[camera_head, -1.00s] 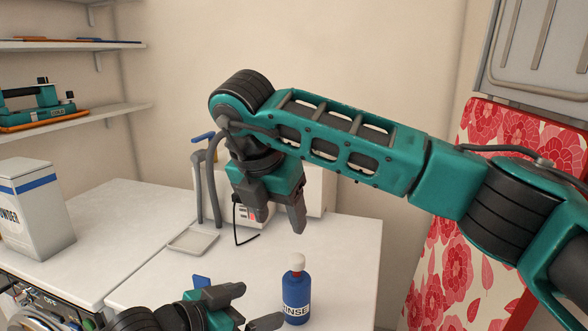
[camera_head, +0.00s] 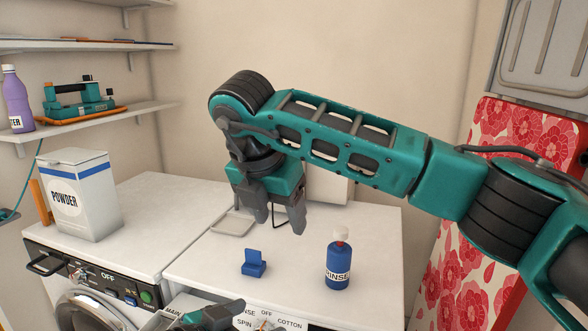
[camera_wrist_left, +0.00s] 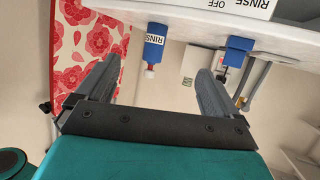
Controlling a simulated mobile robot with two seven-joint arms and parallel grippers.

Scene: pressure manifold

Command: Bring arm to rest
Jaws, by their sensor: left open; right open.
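My right arm crosses the head view from the right. Its open, empty gripper (camera_head: 280,212) points down above the back of the white counter. My left gripper shows only in part at the bottom edge of the head view, below the counter front. In the left wrist view the left gripper (camera_wrist_left: 158,72) is open, with nothing between its fingers. The blue rinse bottle (camera_head: 338,268) stands upright on the counter, apart from both grippers. It appears upside down beyond the left fingers in the left wrist view (camera_wrist_left: 155,45).
A small blue stand (camera_head: 253,263) sits left of the bottle. A white powder box (camera_head: 88,195) stands on the left machine (camera_head: 150,245). A shelf (camera_head: 100,126) holds a purple bottle (camera_head: 17,105) and a teal device (camera_head: 76,104). A red floral panel (camera_head: 480,220) is at right.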

